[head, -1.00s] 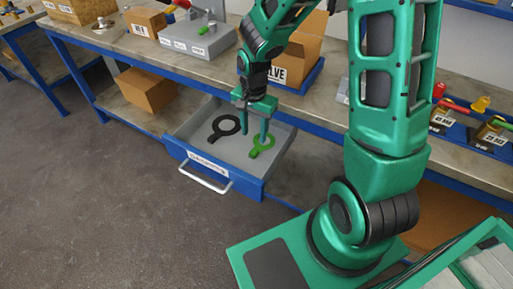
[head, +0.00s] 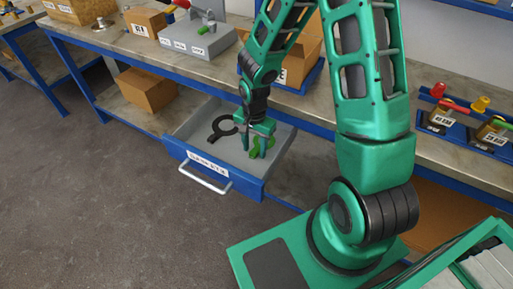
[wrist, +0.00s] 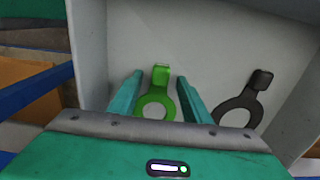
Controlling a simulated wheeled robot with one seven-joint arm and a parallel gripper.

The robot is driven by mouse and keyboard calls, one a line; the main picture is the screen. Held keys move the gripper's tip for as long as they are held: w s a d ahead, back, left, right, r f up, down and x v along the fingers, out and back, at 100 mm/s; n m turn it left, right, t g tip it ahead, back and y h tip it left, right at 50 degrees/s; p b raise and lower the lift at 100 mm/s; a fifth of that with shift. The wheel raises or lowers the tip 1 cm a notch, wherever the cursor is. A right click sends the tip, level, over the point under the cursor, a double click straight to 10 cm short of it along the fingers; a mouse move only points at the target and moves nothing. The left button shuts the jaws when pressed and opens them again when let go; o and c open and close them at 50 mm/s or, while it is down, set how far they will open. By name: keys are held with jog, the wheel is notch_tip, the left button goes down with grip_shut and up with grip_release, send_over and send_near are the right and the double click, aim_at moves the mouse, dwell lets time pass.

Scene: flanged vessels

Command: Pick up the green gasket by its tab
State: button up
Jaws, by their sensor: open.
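The green gasket (wrist: 156,100) lies flat in the open drawer (head: 190,154), a ring with a tab pointing away from my gripper in the wrist view. In the head view the green gasket (head: 271,146) is partly hidden by my gripper. My gripper (wrist: 156,80) is open, with one finger on each side of the gasket; the tab shows between the fingertips. My gripper (head: 259,149) is low in the drawer in the head view. I cannot tell whether the fingers touch the gasket.
A black gasket (head: 222,129) lies in the drawer to the left; it also shows in the wrist view (wrist: 238,107), right of my right finger. The drawer walls stand around both. The workbench (head: 120,54) above holds boxes and a grey fixture (head: 199,38).

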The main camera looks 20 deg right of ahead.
jog(key=shift+c, duration=0.6)
jog(key=c, duration=0.9)
jog(key=shift+r, duration=0.1)
